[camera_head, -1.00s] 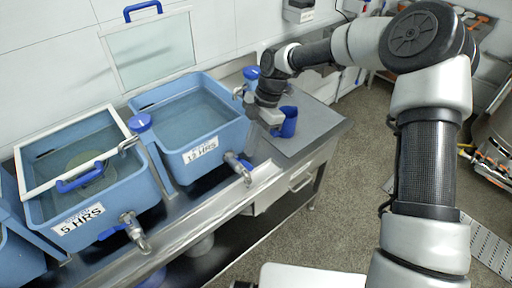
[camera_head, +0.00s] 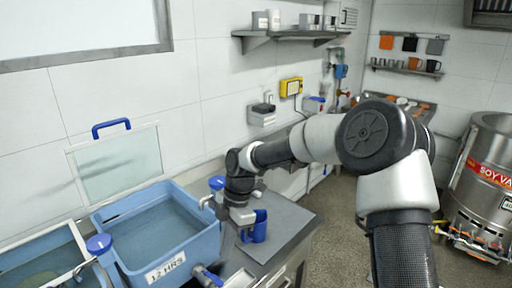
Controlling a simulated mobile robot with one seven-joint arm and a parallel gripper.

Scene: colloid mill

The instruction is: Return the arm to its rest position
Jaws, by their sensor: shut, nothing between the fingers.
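My arm reaches from the lower right across to the steel counter, bent at the elbow. I cannot tell whether the gripper touches the jug.
A blue water tub (camera_head: 158,235) labelled 12 HRS stands left of the gripper, with another tub (camera_head: 40,262) further left. A glass lid (camera_head: 118,165) leans on the wall. A shelf (camera_head: 295,34) hangs above. A steel vat (camera_head: 487,165) stands right, beyond open floor.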

